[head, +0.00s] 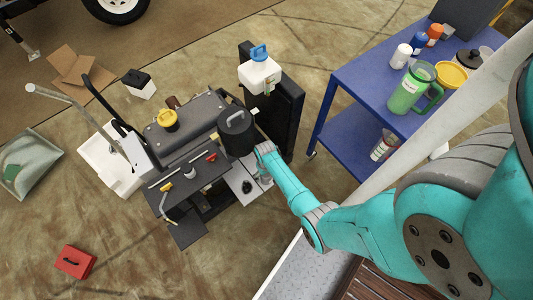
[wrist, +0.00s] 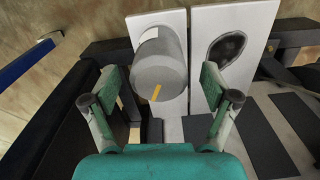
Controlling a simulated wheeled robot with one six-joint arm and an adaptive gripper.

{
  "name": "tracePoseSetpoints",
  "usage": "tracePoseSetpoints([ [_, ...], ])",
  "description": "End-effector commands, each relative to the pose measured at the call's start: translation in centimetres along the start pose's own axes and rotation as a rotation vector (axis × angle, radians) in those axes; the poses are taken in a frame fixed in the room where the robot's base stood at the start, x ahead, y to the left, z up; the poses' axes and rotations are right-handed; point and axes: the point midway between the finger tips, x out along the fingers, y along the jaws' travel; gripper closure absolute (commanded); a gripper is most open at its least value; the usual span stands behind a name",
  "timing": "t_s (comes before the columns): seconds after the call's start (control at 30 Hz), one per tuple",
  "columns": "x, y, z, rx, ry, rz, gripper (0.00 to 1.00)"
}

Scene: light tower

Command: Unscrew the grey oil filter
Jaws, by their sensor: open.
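The grey oil filter (wrist: 157,68) is a short cylinder with a yellow stripe on its near end and a pale label at its upper left. It is in front of a white plate in the wrist view. My gripper (wrist: 161,78) is open, with one green finger on each side of the filter and a gap on both sides. I cannot tell how far the fingertips reach along it. In the head view my gripper (head: 265,150) is at the right side of the engine unit (head: 190,123), beside a black canister. I cannot make out the filter there.
A second white plate with a dark oval opening (wrist: 227,50) stands right of the filter. Dark frame parts flank both sides. In the head view a black panel (head: 285,108), a white jug with blue cap (head: 260,75) and a blue cart (head: 345,85) stand near my arm.

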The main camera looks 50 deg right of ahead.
Motion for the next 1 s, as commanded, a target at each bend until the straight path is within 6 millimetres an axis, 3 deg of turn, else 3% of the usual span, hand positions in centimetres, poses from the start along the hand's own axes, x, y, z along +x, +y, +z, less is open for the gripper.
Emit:
tracePoseSetpoints([
  [0.97, 0.00, 0.10, 0.00, 0.021, 0.000, 0.000, 0.14],
  [1.0, 0.00, 0.10, 0.00, 0.021, 0.000, 0.000, 0.22],
])
